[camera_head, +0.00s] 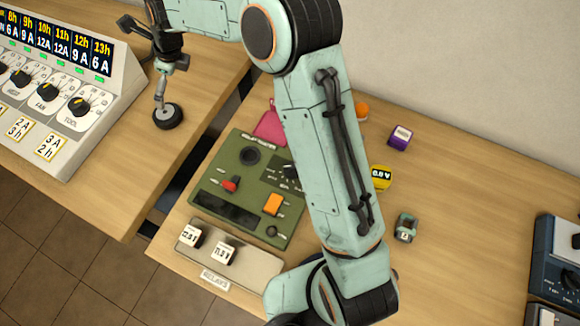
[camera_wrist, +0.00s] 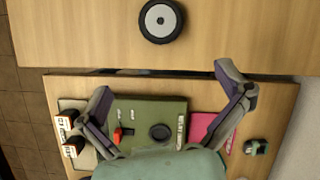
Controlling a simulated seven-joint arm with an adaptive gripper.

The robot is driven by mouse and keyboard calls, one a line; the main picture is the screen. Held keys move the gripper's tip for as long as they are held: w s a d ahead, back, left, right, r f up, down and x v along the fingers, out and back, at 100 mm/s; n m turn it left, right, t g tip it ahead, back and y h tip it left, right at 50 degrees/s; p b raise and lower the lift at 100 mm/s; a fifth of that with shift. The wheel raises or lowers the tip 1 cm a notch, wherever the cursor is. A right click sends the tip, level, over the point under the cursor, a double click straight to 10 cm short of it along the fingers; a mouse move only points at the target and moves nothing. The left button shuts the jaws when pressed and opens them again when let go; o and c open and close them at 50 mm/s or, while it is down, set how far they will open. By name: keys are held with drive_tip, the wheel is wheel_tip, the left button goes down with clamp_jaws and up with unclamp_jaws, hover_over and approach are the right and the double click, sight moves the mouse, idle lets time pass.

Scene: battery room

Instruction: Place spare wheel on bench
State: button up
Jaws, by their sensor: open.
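The spare wheel (camera_head: 167,118), a black tyre with a light grey hub, lies flat on the left wooden surface (camera_head: 115,195) near its right edge. In the wrist view the wheel (camera_wrist: 160,21) is at the top, beyond my fingertips, with nothing gripping it. My gripper (camera_head: 153,50) is above and behind the wheel in the head view, and a slim grey part overlaps the hub there; contact cannot be told. In the wrist view my gripper (camera_wrist: 165,78) has its two fingers spread wide with nothing between them. A second wooden surface (camera_head: 470,200) lies to the right.
A narrow gap (camera_head: 200,150) separates the surfaces. A charger panel (camera_head: 55,75) stands at left. The right surface holds a green console (camera_head: 250,185), a relay tray (camera_head: 262,268), a pink item (camera_head: 270,127), small colored blocks (camera_head: 401,137) and blue devices (camera_head: 560,260). Its middle right is clear.

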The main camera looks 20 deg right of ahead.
drive_tip(key=s+d+r+n+g+h, duration=0.15)
drive_tip(key=s+d+r+n, duration=0.25)
drive_tip(key=s+d+n, duration=0.4)
drive_tip(key=s+d+r+n+h, duration=0.25)
drive_tip(key=s+n, duration=0.35)
drive_tip(key=s, duration=0.3)
drive_tip(key=s+d+n, duration=0.2)
drive_tip(key=s+n, duration=0.3)
drive_tip(key=s, duration=0.3)
drive_tip(key=s+d+n+g+y, duration=0.1)
drive_tip(key=s+d+n, duration=0.2)
drive_tip(key=s+n, duration=0.3)
drive_tip(key=s, duration=0.3)
drive_tip(key=shift+s+d+f, duration=0.25)
drive_tip(key=shift+f, duration=0.15)
